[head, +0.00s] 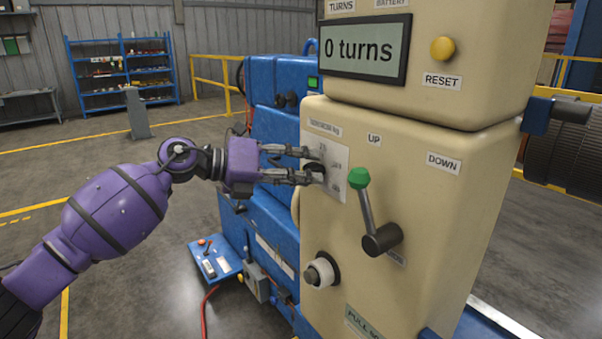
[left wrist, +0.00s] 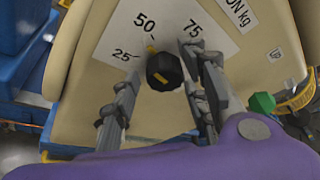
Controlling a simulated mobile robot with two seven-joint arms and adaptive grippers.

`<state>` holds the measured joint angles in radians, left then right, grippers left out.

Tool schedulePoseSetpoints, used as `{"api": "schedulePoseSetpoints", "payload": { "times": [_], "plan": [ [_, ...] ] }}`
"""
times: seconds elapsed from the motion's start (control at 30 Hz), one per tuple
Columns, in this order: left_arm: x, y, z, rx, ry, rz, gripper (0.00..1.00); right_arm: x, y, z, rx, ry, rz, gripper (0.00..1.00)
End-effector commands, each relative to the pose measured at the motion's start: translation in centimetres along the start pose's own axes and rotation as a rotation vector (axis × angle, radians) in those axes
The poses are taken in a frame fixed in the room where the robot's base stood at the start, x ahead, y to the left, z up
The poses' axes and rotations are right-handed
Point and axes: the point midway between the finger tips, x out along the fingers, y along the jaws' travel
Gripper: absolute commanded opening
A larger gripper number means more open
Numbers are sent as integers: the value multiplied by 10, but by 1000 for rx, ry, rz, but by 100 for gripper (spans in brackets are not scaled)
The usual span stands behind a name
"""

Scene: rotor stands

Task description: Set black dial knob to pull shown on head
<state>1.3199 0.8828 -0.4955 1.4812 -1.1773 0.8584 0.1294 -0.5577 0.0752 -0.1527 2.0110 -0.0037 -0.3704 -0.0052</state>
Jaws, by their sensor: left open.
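The black dial knob (left wrist: 165,71) sits on a white scale plate (left wrist: 122,38) with the numbers 25, 50 and 75. A yellow mark shows on its face, and a small yellow mark shows at its edge near the 50. In the head view the black dial knob (head: 316,167) is partly hidden by my fingers. My left gripper (head: 308,166) is open, with one finger on each side of the knob; I cannot tell whether they touch it. A green label (head: 362,322) low on the cream head (head: 430,270) begins with "PULL"; its end is unclear.
A green-tipped lever (head: 365,205) stands just right of the knob, near UP and DOWN labels. The display (head: 365,50) reads "0 turns", beside a yellow RESET button (head: 442,49).

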Motion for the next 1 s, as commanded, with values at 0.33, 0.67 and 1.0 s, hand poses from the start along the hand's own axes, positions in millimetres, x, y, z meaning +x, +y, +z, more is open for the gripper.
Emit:
{"api": "schedulePoseSetpoints", "payload": {
  "times": [0.33, 0.67, 1.0],
  "plan": [
    [0, 1, 0, 0, 0, 1, 7, 0, 0, 1, 0, -3, -1, 70],
    [-2, -6, 3, 225, 1, 96, 2, -12, 1, -27, 8, 35, 1, 70],
    [-1, 1, 0, 256, 2, 111, 29, -14, 2, -12, 9, 9, 4, 70]
  ]
}}
